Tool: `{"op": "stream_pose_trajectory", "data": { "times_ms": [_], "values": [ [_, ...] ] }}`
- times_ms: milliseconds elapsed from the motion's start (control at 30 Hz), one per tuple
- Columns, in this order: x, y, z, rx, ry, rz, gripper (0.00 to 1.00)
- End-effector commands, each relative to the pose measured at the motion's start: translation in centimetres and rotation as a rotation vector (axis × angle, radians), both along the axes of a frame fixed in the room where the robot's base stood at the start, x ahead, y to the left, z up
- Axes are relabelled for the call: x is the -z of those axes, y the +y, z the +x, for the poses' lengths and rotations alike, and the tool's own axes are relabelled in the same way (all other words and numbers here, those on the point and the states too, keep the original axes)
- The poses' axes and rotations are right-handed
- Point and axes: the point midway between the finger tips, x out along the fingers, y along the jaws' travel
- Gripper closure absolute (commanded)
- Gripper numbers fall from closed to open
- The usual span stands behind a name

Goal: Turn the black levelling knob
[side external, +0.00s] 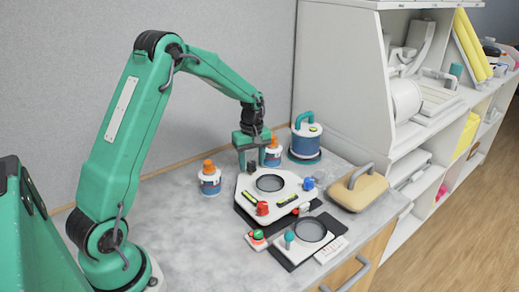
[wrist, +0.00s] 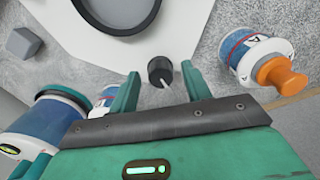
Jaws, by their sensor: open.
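The black levelling knob (wrist: 160,71) is a small dark cylinder with a pale pointer line, at the edge of the white plate (side external: 284,200). In the wrist view it sits between the two green fingers of my gripper (wrist: 161,72), with a gap on each side. My gripper is open and touches neither side that I can see. In the side view my gripper (side external: 252,168) points down at the far left corner of the plate, and its fingers largely hide the knob. A red knob (side external: 262,208) and a blue knob (side external: 308,184) stand on other corners of the plate.
An orange-capped bottle (side external: 210,180) stands left of my gripper and another (side external: 273,154) close behind it. A blue canister (side external: 305,140) is behind right. A tan handled block (side external: 357,188) and a dark base (side external: 309,240) lie nearby.

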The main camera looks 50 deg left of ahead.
Motion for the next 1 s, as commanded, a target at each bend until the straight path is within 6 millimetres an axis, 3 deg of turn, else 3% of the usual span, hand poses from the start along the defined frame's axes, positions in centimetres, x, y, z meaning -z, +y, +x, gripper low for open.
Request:
{"op": "stream_pose_trajectory", "data": {
  "times_ms": [100, 300, 667, 1000],
  "values": [
    [0.00, -0.01, -0.01, 0.000, 0.000, 0.000, 0.56],
    [-0.02, -0.01, 0.00, 0.000, 0.000, 0.000, 0.95],
    [-0.04, -0.02, 0.01, 0.030, -0.001, 0.000, 0.97],
    [-0.04, -0.04, -0.04, 0.198, -0.011, 0.000, 0.97]
  ]
}}
